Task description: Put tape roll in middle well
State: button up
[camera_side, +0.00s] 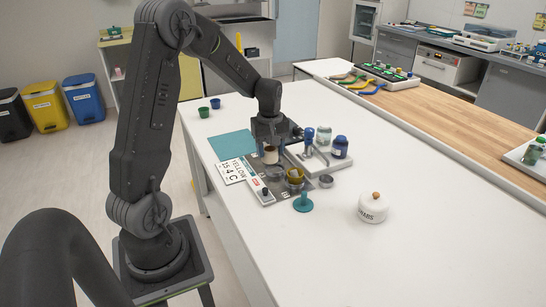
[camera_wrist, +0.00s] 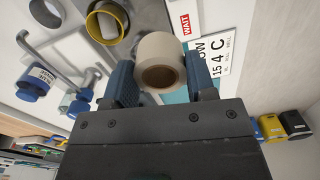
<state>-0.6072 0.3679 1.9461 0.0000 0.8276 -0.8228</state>
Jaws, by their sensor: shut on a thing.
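My gripper (camera_side: 270,143) is shut on a cream tape roll (camera_side: 271,155), and the roll also shows between the two blue fingers (camera_wrist: 161,75) in the wrist view (camera_wrist: 158,48). The roll is held above a dark grey plate (camera_side: 283,191) with round wells. One grey well (camera_side: 275,172) lies just below the roll in the side view. A well nearer the camera holds a yellow ring (camera_side: 295,173), also seen in the wrist view (camera_wrist: 122,13). The roll and fingers hide part of the plate, so I cannot tell exactly which well is beneath.
A blue-capped bottle (camera_side: 340,148) stands behind right. The table's front right is clear.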

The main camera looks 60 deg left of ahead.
jog(key=shift+w+a+f+n, duration=0.55)
jog(key=shift+w+a+f, duration=0.4)
jog(key=shift+f, duration=0.55)
jog(key=shift+w+a+f+n, duration=0.55)
jog(key=shift+a+f, duration=0.55)
jog(key=shift+f, duration=0.35)
jog(key=shift+w+a+f+n, duration=0.5)
jog(key=shift+w+a+f, duration=0.45)
jog(key=shift+f, duration=0.55)
jog(key=shift+s+a+f, duration=0.1)
jog(key=shift+f, duration=0.45)
jog(key=o, duration=0.6)
jog(key=shift+r, duration=5.5)
